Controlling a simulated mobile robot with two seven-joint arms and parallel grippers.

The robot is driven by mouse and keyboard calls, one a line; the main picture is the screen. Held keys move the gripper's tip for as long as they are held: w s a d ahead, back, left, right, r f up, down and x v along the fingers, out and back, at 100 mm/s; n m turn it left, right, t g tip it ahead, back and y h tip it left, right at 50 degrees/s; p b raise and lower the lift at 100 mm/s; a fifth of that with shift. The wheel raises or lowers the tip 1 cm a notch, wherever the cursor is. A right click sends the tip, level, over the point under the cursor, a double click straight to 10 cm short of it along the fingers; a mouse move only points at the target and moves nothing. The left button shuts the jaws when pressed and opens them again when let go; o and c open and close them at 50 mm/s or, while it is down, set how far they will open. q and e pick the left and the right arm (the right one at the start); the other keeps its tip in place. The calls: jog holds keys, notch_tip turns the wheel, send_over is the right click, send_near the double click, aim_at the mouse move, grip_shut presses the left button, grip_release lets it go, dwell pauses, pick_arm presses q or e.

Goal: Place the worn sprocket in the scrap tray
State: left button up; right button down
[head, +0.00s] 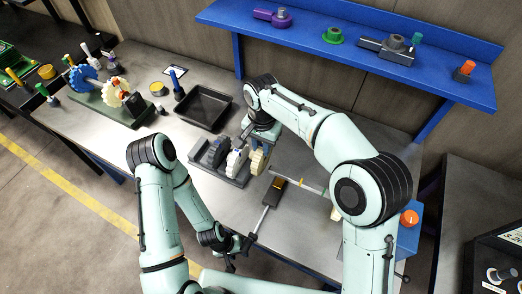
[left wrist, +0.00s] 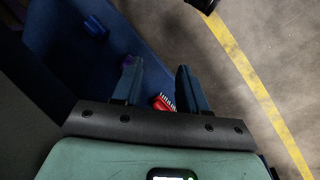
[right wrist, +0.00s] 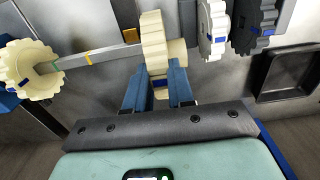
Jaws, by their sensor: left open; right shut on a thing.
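In the head view this sprocket (head: 259,160) is at the right end of the dark rack (head: 234,181), beside a white sprocket (head: 236,162) and a dark one (head: 217,152). I cannot tell whether it still rests in the rack, or which sprocket is worn. An empty black tray (head: 205,107) lies behind the rack. Another cream sprocket (head: 115,92) and a blue one (head: 83,78) are on the green frame (head: 108,108). My left gripper (left wrist: 155,85) is open and empty, low at the table's front.
A shaft (right wrist: 100,57) with a cream sprocket (right wrist: 25,72) lies beside the held one. A blue shelf (head: 340,35) overhangs the back. A red brush (left wrist: 163,102) shows below my left gripper.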

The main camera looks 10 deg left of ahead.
jog(key=shift+r, duration=1.05)
